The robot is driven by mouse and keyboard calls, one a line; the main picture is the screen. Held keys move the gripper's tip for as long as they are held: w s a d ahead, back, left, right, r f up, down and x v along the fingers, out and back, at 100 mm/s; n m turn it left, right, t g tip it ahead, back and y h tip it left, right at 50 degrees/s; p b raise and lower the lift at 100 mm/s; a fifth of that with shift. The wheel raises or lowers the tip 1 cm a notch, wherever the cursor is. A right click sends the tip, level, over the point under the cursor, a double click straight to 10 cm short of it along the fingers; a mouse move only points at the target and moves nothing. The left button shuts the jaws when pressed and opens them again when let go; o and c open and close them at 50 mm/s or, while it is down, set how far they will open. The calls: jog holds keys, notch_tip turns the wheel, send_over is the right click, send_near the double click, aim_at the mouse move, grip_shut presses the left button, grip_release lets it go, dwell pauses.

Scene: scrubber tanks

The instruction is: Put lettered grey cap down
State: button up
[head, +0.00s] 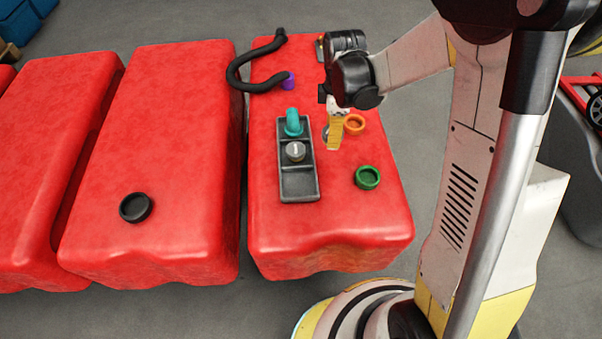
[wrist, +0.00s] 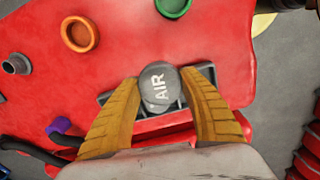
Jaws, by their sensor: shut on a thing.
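The grey cap with AIR in white letters (wrist: 159,88) sits between the yellow fingers of my gripper (wrist: 161,80), which is shut on it. The letters face the wrist camera. In the head view my gripper (head: 335,133) hangs over the right-hand red tank, just right of the dark tray (head: 299,188). There the held cap is largely hidden by the finger. In the wrist view part of the tray (wrist: 106,97) shows behind the cap. The tray holds a grey knob-like piece with a light mark (head: 295,151) in its middle and a teal piece (head: 293,123) at its far end.
An orange ring (head: 354,124) and a green ring (head: 367,177) lie right of the tray. A black hose (head: 240,75) and a purple piece (head: 288,80) are at the far left. A black ring (head: 135,207) lies on the neighbouring tank. The tray's near compartment (head: 299,183) looks empty.

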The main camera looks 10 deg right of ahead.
jog(key=shift+w+a+n, duration=0.1)
jog(key=shift+n, duration=0.4)
jog(key=shift+a+f, duration=0.15)
jog(key=shift+a, duration=0.05)
jog(key=s+a+f+b, duration=0.1)
jog(key=s+a+f, duration=0.1)
jog(key=a, duration=0.1)
jog(key=s+a+f+b, duration=0.2)
jog(key=a, duration=0.1)
jog(key=s+a+f+b, duration=0.1)
jog(key=s+a+f, duration=0.1)
jog(key=a, duration=0.1)
jog(key=shift+s+a+f, duration=0.1)
jog(key=shift+a+f, duration=0.05)
jog(key=shift+f, duration=0.15)
notch_tip(320, 180, down, 4)
jog(key=b, duration=0.2)
jog(key=shift+f+b, duration=0.1)
jog(key=shift+b, duration=0.2)
